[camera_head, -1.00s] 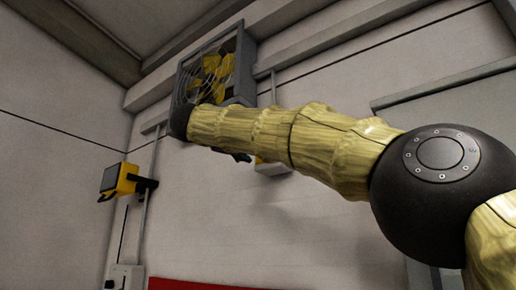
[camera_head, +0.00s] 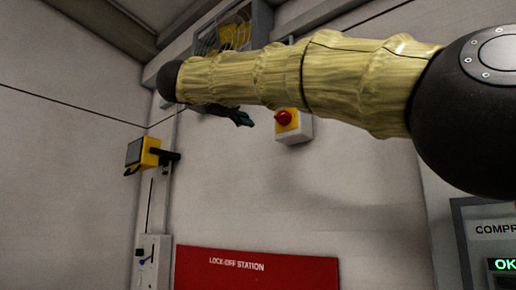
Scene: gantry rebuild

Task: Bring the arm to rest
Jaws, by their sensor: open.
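My arm, in a yellowish ribbed sleeve (camera_head: 310,80) with black round joints, stretches across the upper part of the head view. It runs from the right edge to a dark joint at upper left. My gripper (camera_head: 243,117) shows only in part, as dark, teal-tinted fingers below the sleeve. It is open, and I see nothing held in it. The rest of it is hidden behind the arm. In the picture it lies just left of a red emergency button on a yellow box (camera_head: 287,120); the distance between them cannot be told.
A wall fan (camera_head: 235,30) is partly covered by my arm. A yellow lamp-like unit (camera_head: 148,153) sticks out at left, above a grey switch box (camera_head: 151,262). A red lock-off station board (camera_head: 257,268) and a compressor panel (camera_head: 490,230) are below. Bare wall lies between.

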